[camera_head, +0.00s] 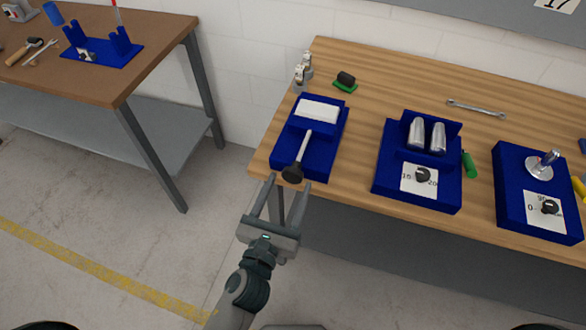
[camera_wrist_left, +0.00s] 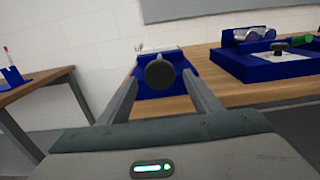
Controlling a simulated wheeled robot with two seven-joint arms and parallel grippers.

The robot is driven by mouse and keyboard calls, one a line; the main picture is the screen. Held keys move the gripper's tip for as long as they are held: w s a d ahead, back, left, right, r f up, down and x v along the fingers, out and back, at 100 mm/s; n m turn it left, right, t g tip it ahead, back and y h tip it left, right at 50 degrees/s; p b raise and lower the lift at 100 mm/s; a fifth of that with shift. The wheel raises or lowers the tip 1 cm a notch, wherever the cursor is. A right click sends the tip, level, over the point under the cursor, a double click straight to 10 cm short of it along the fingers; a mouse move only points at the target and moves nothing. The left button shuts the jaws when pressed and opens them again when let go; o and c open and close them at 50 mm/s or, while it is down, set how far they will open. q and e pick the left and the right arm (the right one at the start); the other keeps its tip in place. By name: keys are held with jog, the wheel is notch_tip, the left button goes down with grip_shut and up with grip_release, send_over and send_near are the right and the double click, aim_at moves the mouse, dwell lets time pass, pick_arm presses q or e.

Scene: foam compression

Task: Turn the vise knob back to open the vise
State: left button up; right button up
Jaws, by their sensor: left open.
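The vise is a blue block (camera_head: 321,160) at the left front of the wooden table, with a white foam block (camera_head: 318,110) at its back end. A metal screw rod runs forward from the foam to a black round knob (camera_head: 292,174) at the front edge. My left gripper (camera_head: 285,184) is open, its two fingers pointing at the knob from the front. In the left wrist view the knob (camera_wrist_left: 159,73) appears centred between the fingers, near their tips; I cannot tell whether they touch it. My right gripper is not in view.
Two more blue fixtures stand to the right: one with two metal cylinders (camera_head: 417,134) and a dial, one with a metal post (camera_head: 541,166) and a dial. A wrench (camera_head: 476,108) lies behind. A brown table (camera_head: 150,40) stands apart at left.

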aim_at(291, 179)
pick_arm(q)
jog(key=shift+p+x, duration=0.45)
jog(key=shift+x, duration=1.75)
jog(key=c, duration=1.1)
